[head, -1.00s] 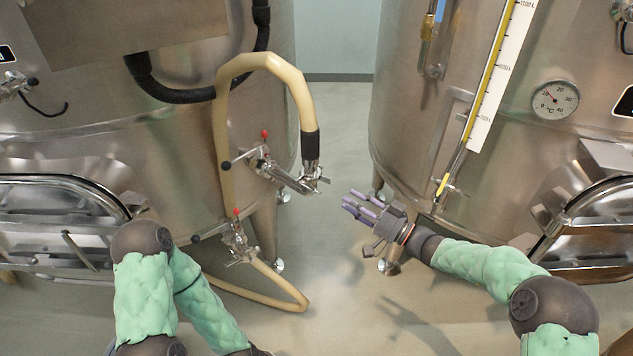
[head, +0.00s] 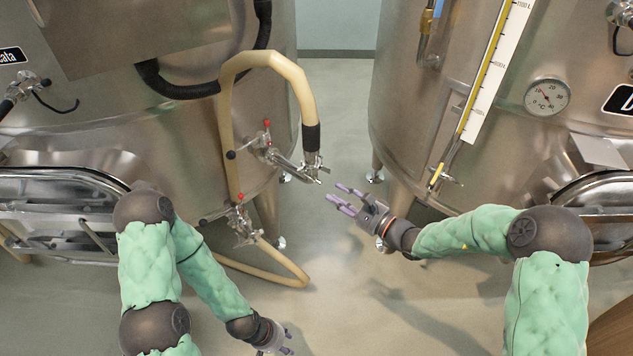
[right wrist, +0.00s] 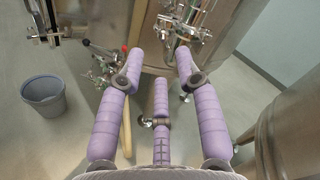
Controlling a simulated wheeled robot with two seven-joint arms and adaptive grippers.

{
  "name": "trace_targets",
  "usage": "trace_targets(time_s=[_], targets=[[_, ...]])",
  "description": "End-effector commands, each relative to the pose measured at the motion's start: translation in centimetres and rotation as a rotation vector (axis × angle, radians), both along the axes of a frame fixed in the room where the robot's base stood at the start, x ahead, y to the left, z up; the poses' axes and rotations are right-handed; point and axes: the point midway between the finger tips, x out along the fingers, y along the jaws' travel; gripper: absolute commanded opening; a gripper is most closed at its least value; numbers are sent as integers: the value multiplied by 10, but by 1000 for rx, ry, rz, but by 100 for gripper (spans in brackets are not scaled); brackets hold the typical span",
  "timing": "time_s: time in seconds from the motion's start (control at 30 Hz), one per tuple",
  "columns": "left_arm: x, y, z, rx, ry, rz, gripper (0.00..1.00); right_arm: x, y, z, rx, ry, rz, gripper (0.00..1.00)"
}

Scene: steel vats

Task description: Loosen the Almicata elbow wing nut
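The left vat (head: 150,150), with a label ending in "cata", carries a steel elbow fitting (head: 312,165) at the end of its upper outlet pipe, under the cream hose's black cuff. The wing nut there is too small to make out clearly. The elbow fitting also shows in the right wrist view (right wrist: 183,28), beyond the right finger. My right gripper (head: 345,198) is open and empty, to the right of and slightly below the fitting, apart from it. Its three purple fingers spread in the right wrist view (right wrist: 160,65). My left gripper (head: 286,341) is low at the bottom edge, partly cut off.
The cream hose (head: 225,110) arches up from the elbow. A lower valve (head: 240,222) with a red-tipped handle has another hose near the floor. The right vat (head: 410,120) stands right of the gap. A grey bucket (right wrist: 43,97) stands on the floor. The floor between the vats is clear.

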Motion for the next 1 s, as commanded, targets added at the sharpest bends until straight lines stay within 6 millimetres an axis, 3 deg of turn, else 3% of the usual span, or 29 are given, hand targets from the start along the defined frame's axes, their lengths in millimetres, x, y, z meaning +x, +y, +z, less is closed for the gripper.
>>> trace_targets(time_s=[0.4,0.9,1.0], targets=[[0,0,-12,0,0,0,40,44,53,-1,-1,-2,2,35],[0,0,-13,0,0,0,40,53,63,0,-2,-2,0,35],[0,0,-13,0,0,0,40,53,63,0,-2,-2,0,6]])
